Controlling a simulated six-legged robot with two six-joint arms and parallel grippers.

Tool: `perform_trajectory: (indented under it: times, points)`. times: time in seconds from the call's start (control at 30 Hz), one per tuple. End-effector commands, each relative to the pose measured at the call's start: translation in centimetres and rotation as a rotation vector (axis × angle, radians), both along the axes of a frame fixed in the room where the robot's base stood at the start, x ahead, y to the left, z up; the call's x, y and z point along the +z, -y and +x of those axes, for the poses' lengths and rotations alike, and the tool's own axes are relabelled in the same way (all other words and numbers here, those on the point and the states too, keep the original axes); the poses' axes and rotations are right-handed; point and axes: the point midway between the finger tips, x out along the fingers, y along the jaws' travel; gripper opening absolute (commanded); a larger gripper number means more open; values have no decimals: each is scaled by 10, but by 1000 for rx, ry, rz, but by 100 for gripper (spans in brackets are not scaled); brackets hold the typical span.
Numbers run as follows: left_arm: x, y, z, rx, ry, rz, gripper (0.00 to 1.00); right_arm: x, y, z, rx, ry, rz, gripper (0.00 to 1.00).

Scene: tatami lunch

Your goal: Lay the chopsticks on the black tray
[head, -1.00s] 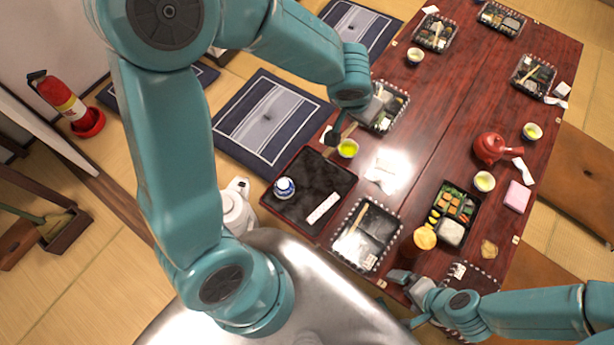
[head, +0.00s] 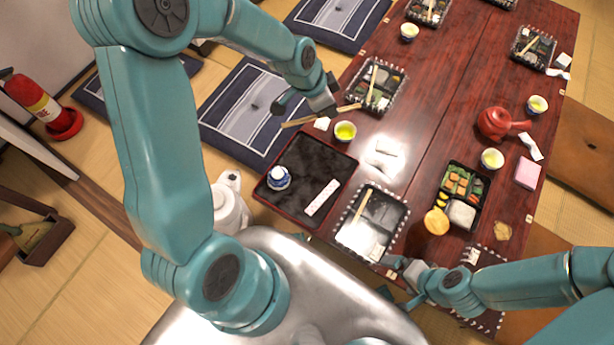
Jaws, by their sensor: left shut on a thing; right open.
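The chopsticks (head: 299,121) are a thin tan pair, held by my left gripper (head: 326,111) in the head view. My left gripper is shut on them near the middle, with one end sticking out to each side. They are above the tray's far side, near the table's left edge. The black tray (head: 298,203) has a red rim and lies at the table's near left. On it stand a blue and white cup (head: 278,178) and a white paper slip (head: 321,197). My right gripper (head: 392,272) is open at the table's near edge, with nothing seen in it.
A cup of green tea (head: 345,131) stands just beyond the tray. A mostly empty lunch box (head: 348,238) with a chopstick in it lies right of the tray. A filled box (head: 393,92) is further back.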

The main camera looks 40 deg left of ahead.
Motion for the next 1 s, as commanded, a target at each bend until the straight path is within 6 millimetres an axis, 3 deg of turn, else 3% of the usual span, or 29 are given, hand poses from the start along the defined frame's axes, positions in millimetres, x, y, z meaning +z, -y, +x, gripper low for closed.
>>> perform_trajectory:
  times: [0.03,0.17,0.4,0.5,0.77,0.87,1.0]
  points:
    - [-17,-3,1,-36,0,-2,0,-13,0,0,0,0,0,100]
    - [-48,-9,4,-177,2,-6,0,-35,0,0,0,0,0,100]
    - [-126,-18,14,-574,9,-18,0,-92,0,0,0,0,0,100]
    - [-148,-21,20,-718,11,-21,0,-107,0,0,0,0,0,100]
    - [-173,-24,27,-884,11,-26,0,-123,0,0,0,0,0,100]
    - [-194,-23,26,-889,10,-28,0,-128,0,0,0,0,0,100]
    - [-236,-23,26,-887,10,-28,0,-138,0,0,0,0,0,100]
